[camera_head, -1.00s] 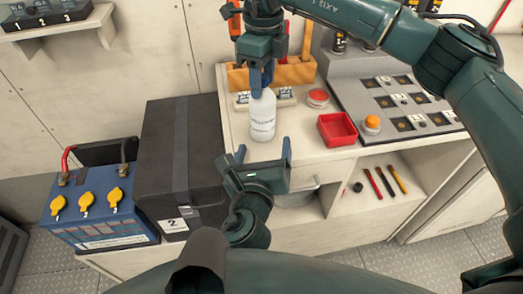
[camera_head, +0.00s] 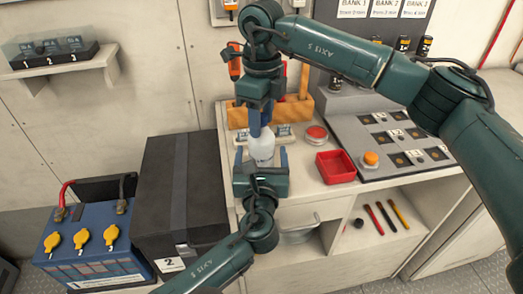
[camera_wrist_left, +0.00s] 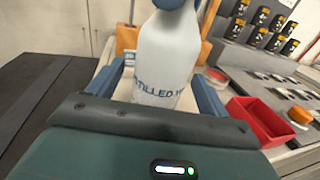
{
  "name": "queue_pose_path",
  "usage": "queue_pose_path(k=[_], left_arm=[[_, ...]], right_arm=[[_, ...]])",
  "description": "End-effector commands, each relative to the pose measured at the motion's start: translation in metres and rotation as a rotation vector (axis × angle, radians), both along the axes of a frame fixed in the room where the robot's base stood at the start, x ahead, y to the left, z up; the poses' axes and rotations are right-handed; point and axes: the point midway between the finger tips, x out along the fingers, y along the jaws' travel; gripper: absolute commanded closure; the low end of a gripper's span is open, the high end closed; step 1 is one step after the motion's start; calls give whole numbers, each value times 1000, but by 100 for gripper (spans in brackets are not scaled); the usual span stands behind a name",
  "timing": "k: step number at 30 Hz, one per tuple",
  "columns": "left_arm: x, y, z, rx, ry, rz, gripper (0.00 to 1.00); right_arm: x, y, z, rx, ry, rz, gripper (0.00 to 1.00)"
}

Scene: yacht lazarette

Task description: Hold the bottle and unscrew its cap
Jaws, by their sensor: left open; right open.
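A white bottle with dark lettering (camera_head: 262,149) stands upright on the pale worktop. It fills the middle of the left wrist view (camera_wrist_left: 168,55). My left gripper (camera_head: 261,160) is open, with one blue finger on each side of the bottle; in the left wrist view, gaps show between fingers and bottle. My right gripper (camera_head: 261,128) points down from above, open, with its fingers at the bottle's top. The cap is mostly hidden by these fingers. A blue shape at the top edge of the left wrist view covers the bottle's neck; I cannot tell whether it is cap or finger.
A wooden tool rack (camera_head: 239,116) stands behind the bottle. To the right are a round red-lidded tin (camera_head: 316,133), an open red tray (camera_head: 336,167) and a grey switch panel (camera_head: 375,130). A black box (camera_head: 165,200) and a blue battery (camera_head: 90,245) stand left.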

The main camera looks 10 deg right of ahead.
Motion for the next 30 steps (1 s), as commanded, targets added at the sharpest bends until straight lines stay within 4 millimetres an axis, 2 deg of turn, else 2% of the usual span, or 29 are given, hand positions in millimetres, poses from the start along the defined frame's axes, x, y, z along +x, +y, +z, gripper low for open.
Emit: queue_pose_path(k=[6,15,30], left_arm=[[16,-4,0,0,0,0,21],[18,-4,0,-1,1,0,21],[18,-4,0,-1,1,0,62]], right_arm=[[0,0,0,0,0,0,56],[0,0,0,0,0,0,56],[0,0,0,0,0,0,56]])
